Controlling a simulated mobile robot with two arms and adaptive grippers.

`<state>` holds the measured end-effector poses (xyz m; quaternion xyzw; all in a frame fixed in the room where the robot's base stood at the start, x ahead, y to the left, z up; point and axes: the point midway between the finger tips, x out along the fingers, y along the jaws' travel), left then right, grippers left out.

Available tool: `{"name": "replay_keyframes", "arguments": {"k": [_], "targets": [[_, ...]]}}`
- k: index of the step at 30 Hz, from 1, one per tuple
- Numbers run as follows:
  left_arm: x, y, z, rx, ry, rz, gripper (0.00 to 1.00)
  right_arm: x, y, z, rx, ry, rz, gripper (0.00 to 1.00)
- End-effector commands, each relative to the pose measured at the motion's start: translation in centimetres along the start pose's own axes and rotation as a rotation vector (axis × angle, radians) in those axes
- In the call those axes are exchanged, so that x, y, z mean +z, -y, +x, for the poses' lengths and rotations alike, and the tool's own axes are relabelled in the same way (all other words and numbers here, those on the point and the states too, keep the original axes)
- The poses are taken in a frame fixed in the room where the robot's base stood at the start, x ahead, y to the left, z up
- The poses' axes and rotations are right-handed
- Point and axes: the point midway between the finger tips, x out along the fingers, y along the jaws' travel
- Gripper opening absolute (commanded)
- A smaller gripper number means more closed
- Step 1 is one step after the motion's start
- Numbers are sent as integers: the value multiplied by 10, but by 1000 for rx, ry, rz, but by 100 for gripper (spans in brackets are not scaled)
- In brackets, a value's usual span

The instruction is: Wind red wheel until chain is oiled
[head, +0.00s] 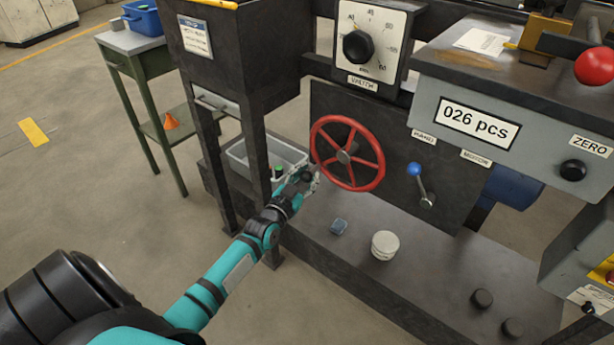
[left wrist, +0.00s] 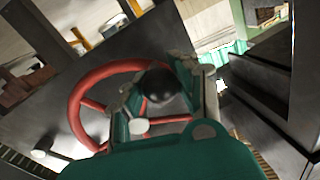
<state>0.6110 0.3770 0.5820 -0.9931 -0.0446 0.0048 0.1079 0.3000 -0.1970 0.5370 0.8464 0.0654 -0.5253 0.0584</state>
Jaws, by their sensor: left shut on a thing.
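The red wheel (head: 378,163) stands upright on the dark front panel of the machine, with spokes and a grey hub. My left gripper (head: 306,176) is at the lower left side of its rim. In the left wrist view, the fingers (left wrist: 160,80) are closed around a dark round knob (left wrist: 158,86) beside the red wheel (left wrist: 77,105). The knob appears to be the wheel's handle, though its joint to the rim is hidden by the fingers. I cannot make out a chain. My right gripper is not in view.
A grey bin (head: 240,158) stands left of the wheel, behind a dark post (head: 255,145). A blue-knobbed lever (head: 416,170) is to the right. A counter (head: 480,123) reads 026 pcs.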

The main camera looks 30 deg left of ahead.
Motion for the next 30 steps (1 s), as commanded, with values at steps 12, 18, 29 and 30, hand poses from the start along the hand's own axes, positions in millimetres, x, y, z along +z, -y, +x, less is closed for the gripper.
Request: {"name": "replay_keyframes", "arguments": {"k": [12, 18, 29, 30], "targets": [[-14, 16, 1, -5, -26, 188, 0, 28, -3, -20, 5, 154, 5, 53], [-29, 28, 2, -11, -56, 365, 0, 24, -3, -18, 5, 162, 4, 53], [-61, 43, 4, -24, -113, 700, 0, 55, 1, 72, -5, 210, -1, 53], [-65, 44, 4, -25, -119, 734, 0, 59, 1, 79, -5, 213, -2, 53]]}}
